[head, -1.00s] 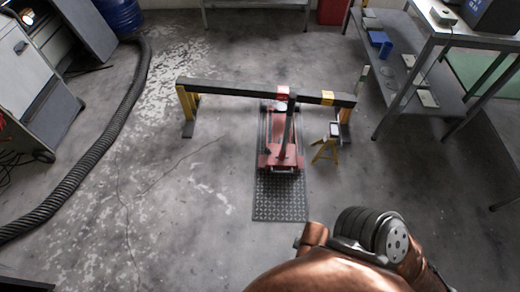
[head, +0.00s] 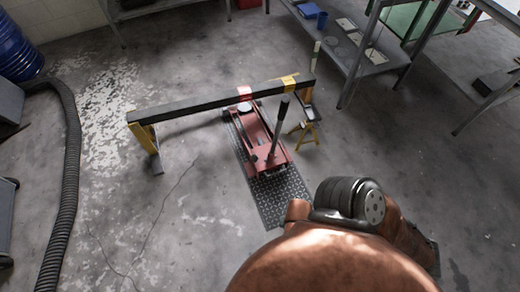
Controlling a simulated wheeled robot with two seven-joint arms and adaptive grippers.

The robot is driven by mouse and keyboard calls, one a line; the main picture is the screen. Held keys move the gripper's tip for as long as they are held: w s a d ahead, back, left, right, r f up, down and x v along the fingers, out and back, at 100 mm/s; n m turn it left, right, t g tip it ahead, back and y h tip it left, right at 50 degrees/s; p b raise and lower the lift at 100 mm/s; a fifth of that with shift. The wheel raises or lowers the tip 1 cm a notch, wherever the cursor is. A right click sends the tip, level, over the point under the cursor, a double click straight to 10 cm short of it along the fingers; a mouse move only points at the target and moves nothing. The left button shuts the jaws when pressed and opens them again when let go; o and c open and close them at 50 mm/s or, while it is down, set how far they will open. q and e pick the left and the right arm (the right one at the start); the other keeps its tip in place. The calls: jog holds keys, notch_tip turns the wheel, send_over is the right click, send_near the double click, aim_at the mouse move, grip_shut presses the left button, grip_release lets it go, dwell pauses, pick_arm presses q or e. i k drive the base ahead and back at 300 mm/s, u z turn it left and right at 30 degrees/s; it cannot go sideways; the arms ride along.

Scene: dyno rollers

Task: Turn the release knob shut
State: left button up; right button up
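A red floor jack (head: 257,143) stands on a dark tread-patterned plate (head: 268,205) in the middle of the floor. Its dark handle (head: 278,130) rises from its near end. The release knob is too small to make out. The jack's far end is under a dark beam (head: 200,107) with a red mark above it. A copper-coloured part of my own body fills the bottom of the view. Neither of my grippers can be seen.
The beam rests on yellow stands at its left (head: 146,140) and right ends. A small yellow jack stand (head: 305,128) is right of the jack. A metal shelf table (head: 350,55) is at upper right. A black hose (head: 70,180) lies at left. The near-left floor is clear.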

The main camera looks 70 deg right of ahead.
aim_at(255, 158)
jog(key=z, duration=0.85)
jog(key=i, duration=0.9)
jog(key=z, duration=0.9)
